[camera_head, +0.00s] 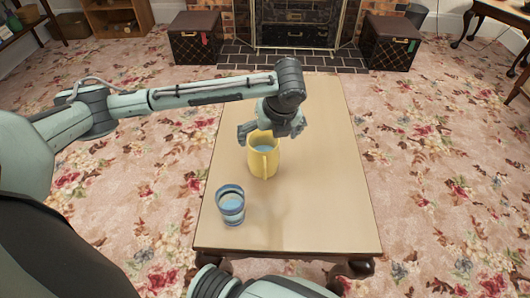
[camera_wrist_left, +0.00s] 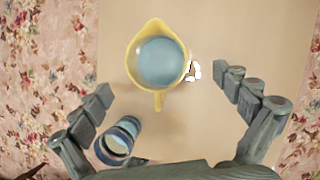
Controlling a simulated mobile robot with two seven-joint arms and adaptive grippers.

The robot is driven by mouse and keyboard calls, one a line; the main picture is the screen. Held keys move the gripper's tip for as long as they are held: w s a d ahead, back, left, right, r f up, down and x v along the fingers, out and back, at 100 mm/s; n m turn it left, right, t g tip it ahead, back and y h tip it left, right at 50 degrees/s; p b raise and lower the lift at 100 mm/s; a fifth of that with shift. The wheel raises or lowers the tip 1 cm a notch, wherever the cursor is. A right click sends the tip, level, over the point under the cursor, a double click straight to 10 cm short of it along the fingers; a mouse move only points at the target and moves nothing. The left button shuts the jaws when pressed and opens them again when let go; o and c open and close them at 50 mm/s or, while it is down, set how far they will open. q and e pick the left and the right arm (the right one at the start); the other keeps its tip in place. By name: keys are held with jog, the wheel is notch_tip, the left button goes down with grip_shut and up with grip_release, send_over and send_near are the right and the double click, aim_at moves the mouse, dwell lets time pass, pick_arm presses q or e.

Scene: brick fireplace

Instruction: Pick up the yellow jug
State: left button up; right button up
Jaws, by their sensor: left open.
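The yellow jug (camera_head: 264,160) stands upright on the wooden table, with its handle toward me and a bluish inside. My left gripper (camera_head: 270,130) is open above and just behind the jug in the head view. In the left wrist view the jug (camera_wrist_left: 157,65) shows from above, with its spout at the top and its handle at the bottom. The open fingers of the left gripper (camera_wrist_left: 163,92) spread to either side, below the jug's middle, and do not touch it. No right gripper shows in either view.
A blue striped glass (camera_head: 231,206) stands on the table (camera_head: 320,200) in front and left of the jug; it also shows near the left finger in the wrist view (camera_wrist_left: 118,141). The table's right side is clear. Dark boxes (camera_head: 196,38) and a fireplace stand behind.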

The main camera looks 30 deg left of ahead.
aim_at(265, 141)
pick_arm(q)
jog(key=x, duration=0.5)
jog(key=shift+w+a+f+b, duration=0.15)
jog(key=shift+a+f+b, duration=0.15)
jog(key=shift+a+b, duration=0.1)
jog(key=shift+w+r, duration=0.1)
jog(key=c, duration=1.8)
pick_arm(e)
jog(key=shift+v, duration=1)
jog(key=shift+w+d, duration=0.1)
jog(key=shift+d, duration=0.05)
